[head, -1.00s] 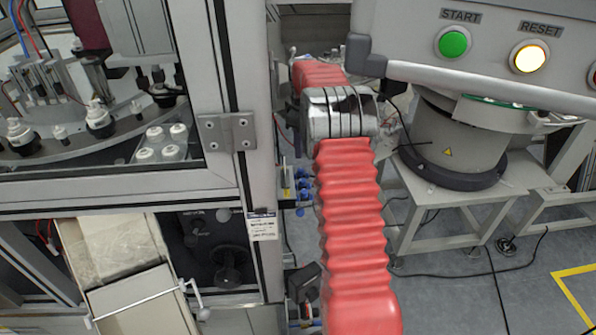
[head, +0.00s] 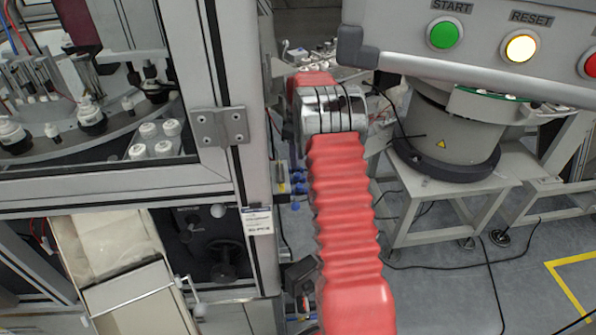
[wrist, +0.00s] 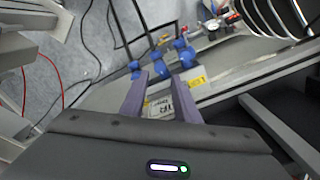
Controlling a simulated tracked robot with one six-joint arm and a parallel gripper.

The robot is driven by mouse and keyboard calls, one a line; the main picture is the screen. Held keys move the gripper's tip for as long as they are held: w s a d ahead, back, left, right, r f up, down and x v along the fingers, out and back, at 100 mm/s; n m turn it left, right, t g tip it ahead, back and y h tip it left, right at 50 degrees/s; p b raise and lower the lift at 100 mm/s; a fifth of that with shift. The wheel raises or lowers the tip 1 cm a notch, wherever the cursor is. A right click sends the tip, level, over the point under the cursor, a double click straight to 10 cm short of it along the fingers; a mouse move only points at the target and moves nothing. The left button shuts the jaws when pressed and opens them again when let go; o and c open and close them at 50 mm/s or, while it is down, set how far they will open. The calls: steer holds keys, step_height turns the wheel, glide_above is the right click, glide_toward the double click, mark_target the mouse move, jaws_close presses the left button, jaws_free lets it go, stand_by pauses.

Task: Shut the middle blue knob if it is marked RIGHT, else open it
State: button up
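Three blue knobs sit side by side on fittings in the wrist view. The middle blue knob (wrist: 158,60) lies beyond the gap between my fingertips, with one blue knob (wrist: 135,69) to its left and another (wrist: 184,55) to its right. No RIGHT marking is readable on it. My gripper (wrist: 161,82) is open, its two purple-grey fingers apart with nothing between them; whether a tip touches a knob cannot be told. In the head view small blue knobs (head: 297,191) show in a column left of my red-sleeved arm; my gripper is hidden there.
A white label (wrist: 159,107), partly covered, and a yellow label (wrist: 198,81) lie near my fingers. Black hoses run to the knobs. A framed cabinet (head: 240,170) stands left of my arm; a bowl feeder (head: 447,140) on a stand is at right. Grey floor shows lower right.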

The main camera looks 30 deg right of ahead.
mark_target(298, 174)
step_height(298, 174, down, 7)
steer(key=shift+f, duration=0.1)
stand_by(0.3)
steer(key=shift+c, duration=0.5)
jaws_close()
steer(key=shift+s+d, duration=0.1)
steer(key=shift+d, duration=0.15)
steer(key=shift+a, duration=0.15)
